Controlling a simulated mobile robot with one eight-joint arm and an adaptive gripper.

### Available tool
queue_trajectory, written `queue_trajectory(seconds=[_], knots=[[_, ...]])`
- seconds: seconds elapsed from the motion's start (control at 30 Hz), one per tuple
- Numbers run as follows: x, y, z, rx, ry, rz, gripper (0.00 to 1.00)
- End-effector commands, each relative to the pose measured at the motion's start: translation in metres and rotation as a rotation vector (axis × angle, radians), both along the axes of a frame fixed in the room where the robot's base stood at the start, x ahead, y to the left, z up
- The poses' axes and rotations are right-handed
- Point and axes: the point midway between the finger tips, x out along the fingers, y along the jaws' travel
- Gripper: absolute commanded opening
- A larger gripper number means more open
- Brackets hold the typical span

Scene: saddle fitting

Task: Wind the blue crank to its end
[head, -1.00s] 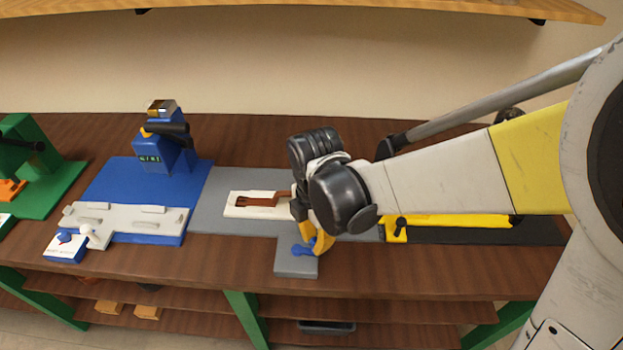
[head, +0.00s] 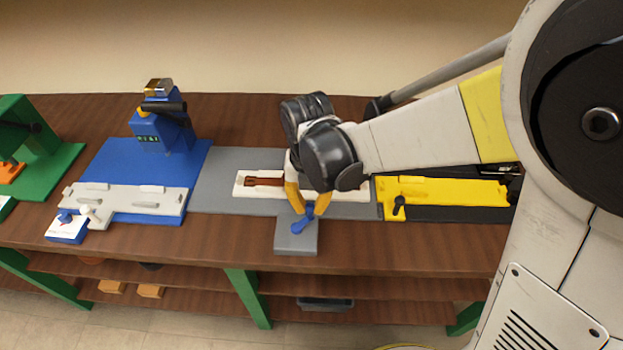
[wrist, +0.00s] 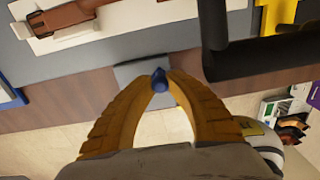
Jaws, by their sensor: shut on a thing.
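The blue crank (head: 301,225) stands on a small grey block at the front edge of the grey fixture plate (head: 222,189). My gripper (head: 303,208) comes down over it from above, its yellow fingers at the crank's handle. In the wrist view my gripper (wrist: 161,77) has both fingertips closed on the blue crank knob (wrist: 159,80). Behind it, a brown part (head: 256,182) lies in a white holder (head: 242,191) on the grey plate. The fingers hide some of the crank and part of the white holder.
A yellow fixture (head: 440,190) with a black knob (head: 399,205) lies to the right. A blue station (head: 160,135) with a light grey plate (head: 150,200) stands to the left, and a green station (head: 45,150) further left. Bare wood runs along the bench front.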

Motion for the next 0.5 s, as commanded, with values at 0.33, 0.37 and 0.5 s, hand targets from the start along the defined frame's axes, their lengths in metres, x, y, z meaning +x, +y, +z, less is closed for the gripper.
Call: queue_trajectory(seconds=[0.33, 0.37, 0.5], knots=[[0.0045, 0.0046, -0.0001, 0.001, -0.001, 0.141, 0.00], [0.0046, 0.0048, -0.0001, 0.001, -0.001, 0.147, 0.00], [0.0051, 0.0054, -0.0001, 0.001, 0.000, 0.163, 0.00]])
